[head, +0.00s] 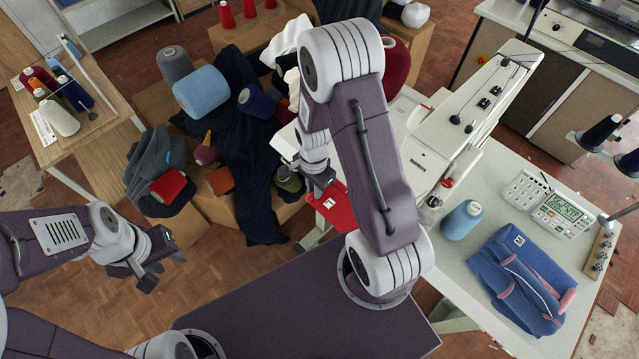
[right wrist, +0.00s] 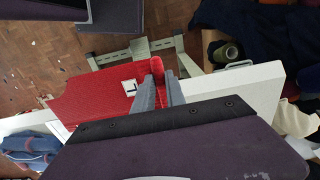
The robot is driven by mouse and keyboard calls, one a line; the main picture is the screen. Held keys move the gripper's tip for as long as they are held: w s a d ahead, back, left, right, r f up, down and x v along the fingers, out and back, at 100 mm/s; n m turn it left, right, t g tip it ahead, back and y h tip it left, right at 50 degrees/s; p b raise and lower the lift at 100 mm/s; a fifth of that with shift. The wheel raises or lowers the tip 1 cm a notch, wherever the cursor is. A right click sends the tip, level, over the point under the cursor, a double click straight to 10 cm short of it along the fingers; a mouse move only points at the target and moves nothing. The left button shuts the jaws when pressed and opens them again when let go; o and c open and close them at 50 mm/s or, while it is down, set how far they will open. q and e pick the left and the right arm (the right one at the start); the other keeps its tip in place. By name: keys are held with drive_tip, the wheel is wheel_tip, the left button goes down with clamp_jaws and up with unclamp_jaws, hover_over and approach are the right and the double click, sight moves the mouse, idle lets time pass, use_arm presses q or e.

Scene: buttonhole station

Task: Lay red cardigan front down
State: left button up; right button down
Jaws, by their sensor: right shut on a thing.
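The red cardigan front (right wrist: 95,97) is a flat red knit piece with a white label marked L. In the right wrist view it spreads left from my right gripper (right wrist: 161,80), whose fingers are shut on its edge. In the head view part of the red piece (head: 335,207) shows beside my right arm, at the left end of the white table (head: 490,165); the rest is hidden behind the arm. I cannot tell whether it touches the table. My left gripper (head: 163,272) is empty and looks open, over the floor at left.
A folded blue garment (head: 520,280) with pink trim, a blue cone (head: 462,220) and a control box (head: 560,213) sit on the table's right part. A white machine (head: 455,130) stands behind. Crates with yarn and dark cloth (head: 255,150) fill the middle left.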

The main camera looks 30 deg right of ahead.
drive_tip(key=shift+s+a+r, duration=0.15)
drive_tip(key=shift+a+r, duration=0.05)
drive_tip(key=shift+a, duration=0.35)
wheel_tip(320, 180, up, 5)
drive_tip(key=p, duration=0.5)
idle(0.4)
